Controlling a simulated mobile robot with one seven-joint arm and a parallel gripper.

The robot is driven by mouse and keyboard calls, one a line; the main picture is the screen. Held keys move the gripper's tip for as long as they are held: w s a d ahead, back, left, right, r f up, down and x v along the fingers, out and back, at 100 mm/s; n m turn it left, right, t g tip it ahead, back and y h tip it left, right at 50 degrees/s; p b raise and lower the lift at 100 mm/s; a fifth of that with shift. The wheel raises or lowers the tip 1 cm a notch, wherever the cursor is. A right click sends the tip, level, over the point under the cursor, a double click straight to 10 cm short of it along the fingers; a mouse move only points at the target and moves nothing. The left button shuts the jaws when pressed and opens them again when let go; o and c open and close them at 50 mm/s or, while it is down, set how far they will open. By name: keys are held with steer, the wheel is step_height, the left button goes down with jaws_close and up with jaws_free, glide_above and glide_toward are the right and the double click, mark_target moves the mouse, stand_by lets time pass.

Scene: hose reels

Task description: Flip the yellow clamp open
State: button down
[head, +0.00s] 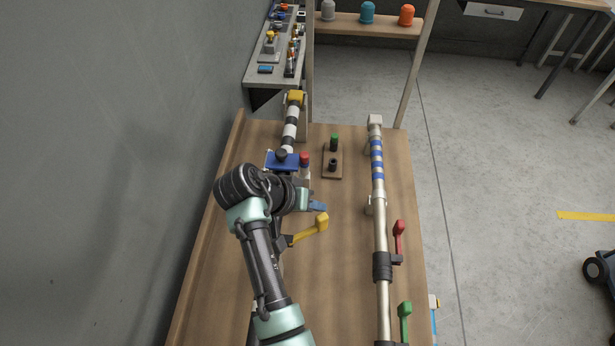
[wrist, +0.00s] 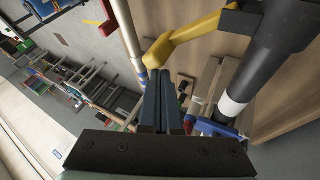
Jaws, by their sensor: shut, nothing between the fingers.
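The yellow clamp (head: 310,228) is on the dark part of the left pipe, its arm sticking out to the right over the bench, with a thicker end. In the wrist view the yellow clamp (wrist: 187,33) crosses the upper middle, and its end lies close to my fingertips. My gripper (head: 318,206) is shut and empty, just behind the clamp's end in the head view. Its two dark blue fingers also show in the wrist view (wrist: 165,78). I cannot tell whether they touch the clamp. My arm hides part of the left pipe.
A right pipe (head: 380,220) carries a red lever (head: 399,240) and a green lever (head: 404,315). A blue part (head: 282,162) and a red-topped piece (head: 304,160) stand behind my gripper. A small wooden block with pegs (head: 333,172) lies between the pipes. Bare wood (head: 345,270) is right of the clamp.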

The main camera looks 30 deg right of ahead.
mark_target(320, 221)
steer(key=shift+s+m+g+b, duration=0.3)
steer(key=shift+s+m+g, duration=0.4)
steer(key=shift+m, duration=0.35)
steer(key=shift+s+m+g+b, duration=0.3)
steer(key=shift+s+m+g, duration=0.35)
steer(key=shift+m, duration=0.4)
steer(key=shift+a, duration=0.75)
